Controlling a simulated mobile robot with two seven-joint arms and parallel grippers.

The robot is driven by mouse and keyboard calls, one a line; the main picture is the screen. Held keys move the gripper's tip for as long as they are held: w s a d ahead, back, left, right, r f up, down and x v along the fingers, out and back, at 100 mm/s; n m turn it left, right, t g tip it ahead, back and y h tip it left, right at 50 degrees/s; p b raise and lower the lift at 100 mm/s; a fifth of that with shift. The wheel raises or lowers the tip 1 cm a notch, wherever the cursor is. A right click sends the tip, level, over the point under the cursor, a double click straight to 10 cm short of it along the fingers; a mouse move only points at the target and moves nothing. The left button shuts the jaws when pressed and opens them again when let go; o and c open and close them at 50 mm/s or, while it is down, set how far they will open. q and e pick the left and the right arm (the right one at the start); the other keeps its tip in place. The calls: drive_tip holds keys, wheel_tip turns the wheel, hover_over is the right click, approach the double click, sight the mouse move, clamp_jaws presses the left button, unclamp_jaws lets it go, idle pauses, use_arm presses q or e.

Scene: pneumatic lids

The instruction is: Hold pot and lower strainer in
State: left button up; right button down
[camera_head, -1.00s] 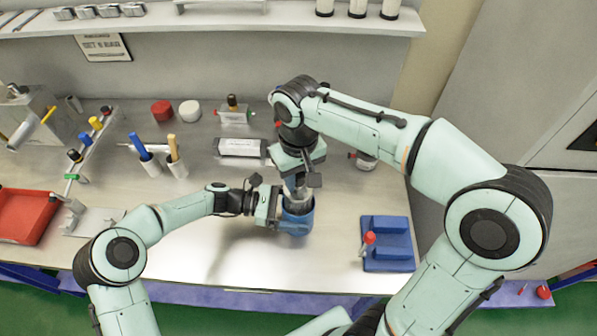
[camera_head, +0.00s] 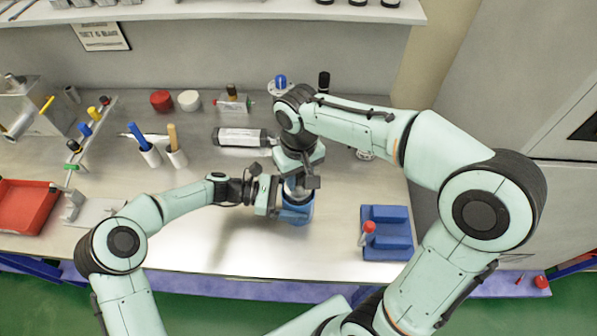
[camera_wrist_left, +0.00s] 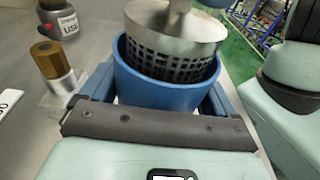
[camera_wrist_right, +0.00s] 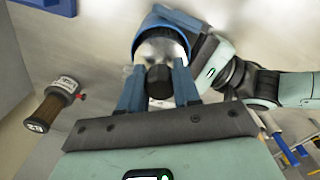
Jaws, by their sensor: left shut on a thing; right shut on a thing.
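The blue pot (camera_head: 297,213) stands on the bench at its middle. My left gripper (camera_head: 281,203) is shut on the pot, its fingers around the wall in the left wrist view (camera_wrist_left: 160,96). The metal strainer (camera_wrist_left: 172,48), with a flat round top and dark slotted sides, is partly inside the pot. Its top is above the rim and looks tilted. My right gripper (camera_head: 299,180) is directly above, shut on the strainer's dark knob (camera_wrist_right: 159,82). The strainer's bottom is hidden inside the pot.
A blue block (camera_head: 388,245) with a red-topped piece stands right of the pot. A dark labelled cylinder (camera_head: 240,137) lies behind. Holders with coloured handles (camera_head: 173,150) and a red tray (camera_head: 27,207) are left. The front middle of the bench is clear.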

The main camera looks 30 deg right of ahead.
sight(299, 187)
drive_tip(key=shift+f, duration=1.55)
drive_tip(key=c, duration=0.7)
unclamp_jaws()
wheel_tip(299, 187, up, 12)
drive_tip(key=shift+s+r, duration=0.1)
